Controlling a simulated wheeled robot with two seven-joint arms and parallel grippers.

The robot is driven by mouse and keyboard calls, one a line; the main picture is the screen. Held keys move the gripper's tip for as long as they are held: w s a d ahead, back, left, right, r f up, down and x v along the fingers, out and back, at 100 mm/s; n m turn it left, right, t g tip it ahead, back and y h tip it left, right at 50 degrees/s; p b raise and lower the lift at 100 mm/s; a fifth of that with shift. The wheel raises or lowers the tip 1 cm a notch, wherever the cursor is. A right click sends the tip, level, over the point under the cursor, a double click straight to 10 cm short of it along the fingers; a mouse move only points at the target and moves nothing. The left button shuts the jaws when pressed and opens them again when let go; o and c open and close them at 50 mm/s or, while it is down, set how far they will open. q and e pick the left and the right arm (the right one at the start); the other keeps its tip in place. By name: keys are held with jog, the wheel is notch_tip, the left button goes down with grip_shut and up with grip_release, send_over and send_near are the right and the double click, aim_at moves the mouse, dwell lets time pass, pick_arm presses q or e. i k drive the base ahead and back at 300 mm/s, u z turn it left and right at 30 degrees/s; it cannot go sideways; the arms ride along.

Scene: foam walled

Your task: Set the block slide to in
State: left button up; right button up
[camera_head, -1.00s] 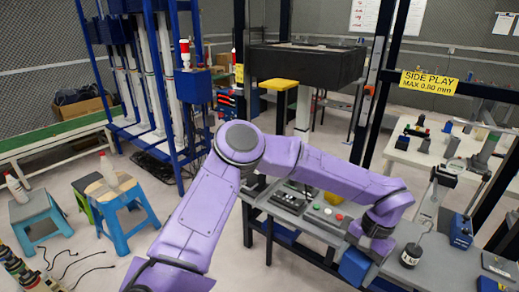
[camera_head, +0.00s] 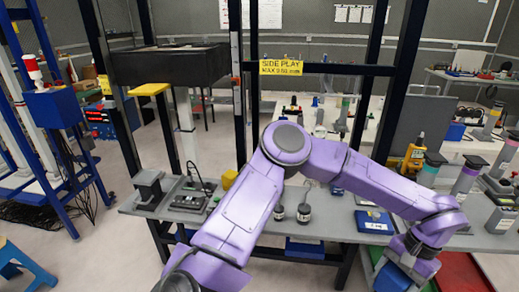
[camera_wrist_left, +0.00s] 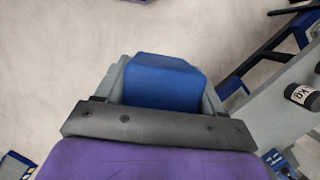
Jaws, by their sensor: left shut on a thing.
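My left gripper (camera_head: 405,262) is at the lower right of the head view, in front of the bench (camera_head: 325,222). It is shut on a blue block (camera_head: 395,280), which hangs below the purple wrist. In the left wrist view the blue block (camera_wrist_left: 162,84) sits between the grey fingers, with pale floor beyond it. I cannot make out which thing is the block slide. My right gripper is not in view.
The bench holds a grey block-like device (camera_head: 148,188), a black control box (camera_head: 188,200), a yellow block (camera_head: 229,179), dark weights (camera_head: 304,212) and a blue box (camera_head: 374,221). Black frame posts (camera_head: 240,90) rise behind it. Ringed cylinders (camera_head: 468,175) stand at the right.

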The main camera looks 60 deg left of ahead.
aim_at(146, 177)
jog(key=k, duration=1.45)
jog(key=u, duration=1.9)
jog(key=i, duration=0.8)
